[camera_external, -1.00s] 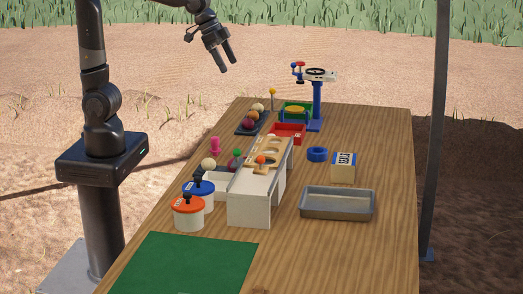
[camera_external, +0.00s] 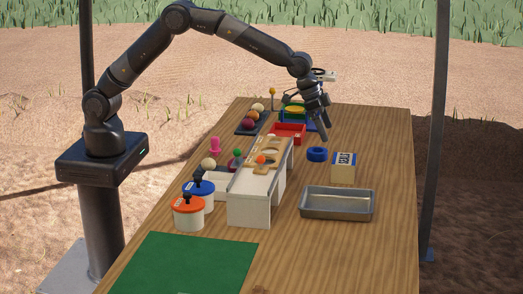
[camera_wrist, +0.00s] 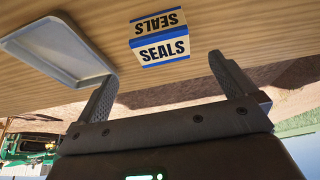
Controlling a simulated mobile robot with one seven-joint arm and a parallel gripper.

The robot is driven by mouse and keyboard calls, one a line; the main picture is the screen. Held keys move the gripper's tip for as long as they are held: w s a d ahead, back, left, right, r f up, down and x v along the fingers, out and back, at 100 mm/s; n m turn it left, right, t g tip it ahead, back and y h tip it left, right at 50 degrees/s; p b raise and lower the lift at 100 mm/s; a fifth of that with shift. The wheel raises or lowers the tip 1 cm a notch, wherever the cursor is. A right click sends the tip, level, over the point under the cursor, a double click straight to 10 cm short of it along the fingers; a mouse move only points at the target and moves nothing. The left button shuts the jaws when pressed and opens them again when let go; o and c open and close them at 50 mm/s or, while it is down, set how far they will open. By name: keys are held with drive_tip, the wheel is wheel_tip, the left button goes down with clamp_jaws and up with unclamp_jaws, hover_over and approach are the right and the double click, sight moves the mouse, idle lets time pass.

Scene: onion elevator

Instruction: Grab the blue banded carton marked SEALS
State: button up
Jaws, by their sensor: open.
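The SEALS carton (camera_external: 343,168) stands on the right part of the wooden table, behind the metal tray. It is cream with blue bands and black SEALS lettering. In the wrist view the carton (camera_wrist: 160,38) is at the top, between and beyond my fingertips, with lettering on two faces. My gripper (camera_external: 326,132) is above the table, to the left of the carton and higher than it. In the wrist view my gripper (camera_wrist: 161,75) has its fingers spread wide with nothing between them. It is apart from the carton.
A grey metal tray (camera_external: 338,216) lies in front of the carton, and a blue ring (camera_external: 317,154) lies to its left. A white sloped stand (camera_external: 248,207) is at the table's middle. A red tray (camera_external: 290,139) is behind. Bare table lies right of the carton.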

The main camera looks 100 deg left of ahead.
sight(341, 158)
drive_tip(key=x, duration=0.9)
drive_tip(key=w+x, duration=0.1)
drive_tip(key=x, duration=0.4)
drive_tip(key=shift+w, duration=0.1)
drive_tip(key=shift+c, duration=0.2)
drive_tip(key=c, duration=0.8)
drive_tip(key=shift+c, duration=0.3)
drive_tip(key=shift+r, duration=0.1)
